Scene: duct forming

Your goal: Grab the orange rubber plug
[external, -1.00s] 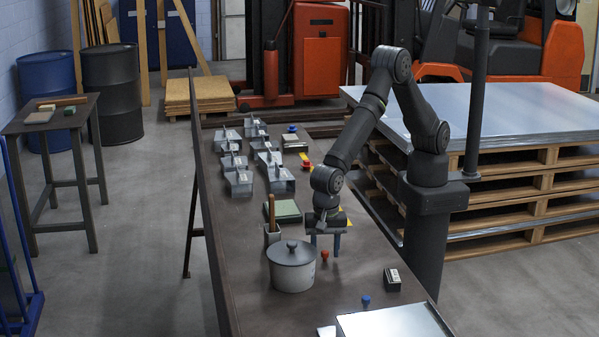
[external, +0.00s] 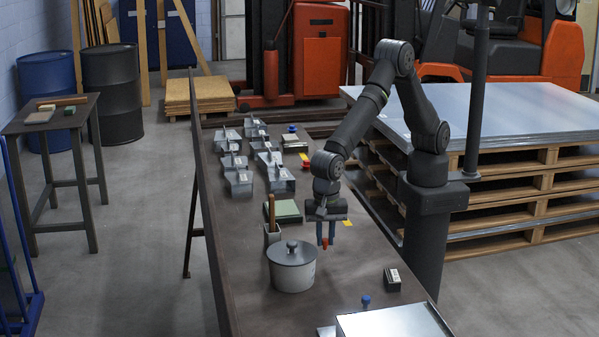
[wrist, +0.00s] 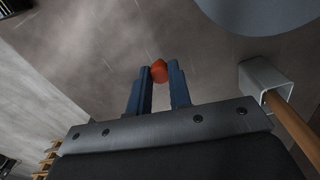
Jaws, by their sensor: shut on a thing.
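The small orange-red rubber plug (external: 325,243) is between the fingertips of my gripper (external: 326,234) in the external view. My gripper is shut on it. The wrist view shows the orange plug (wrist: 159,71) pinched between the two blue-grey fingers of the gripper (wrist: 158,75). The fingers point down over the dark bench (external: 345,275). The plug appears to be held above the bench top. Its lower part shows below the fingertips.
A grey lidded pot (external: 292,268) stands to the left and nearer the camera. A holder with a wooden handle (external: 271,215) and a green pad (external: 287,210) are close by. Several metal duct pieces (external: 240,180) stand behind.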

